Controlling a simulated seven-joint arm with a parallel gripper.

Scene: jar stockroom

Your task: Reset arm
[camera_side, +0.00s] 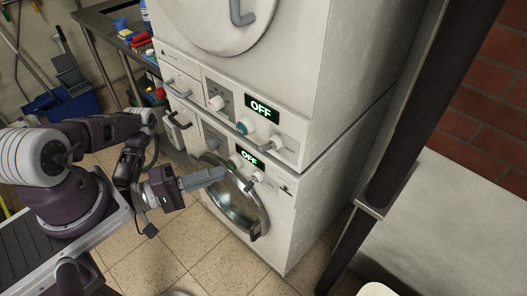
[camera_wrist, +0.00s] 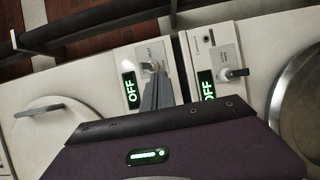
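My arm reaches from the left in the side view, and my gripper (camera_side: 224,173) is in front of the lower machine's control panel. Its grey fingers lie together as one narrow bar, with nothing seen between them. In the wrist view the fingers (camera_wrist: 157,82) also look closed together, their tips overlapping a panel knob (camera_wrist: 152,67). I cannot tell whether they touch it. The lower white machine (camera_side: 285,225) has a round glass door (camera_side: 232,205) and a lit OFF display (camera_side: 250,158). The upper machine's display (camera_side: 262,108) also reads OFF.
A metal table (camera_side: 95,22) with bottles and boxes stands behind, left of the machines. A blue bucket (camera_side: 77,103) is on the floor at the far left. A dark post (camera_side: 400,130) and a pale counter (camera_side: 460,220) are at right. Tiled floor (camera_side: 150,265) is open in front.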

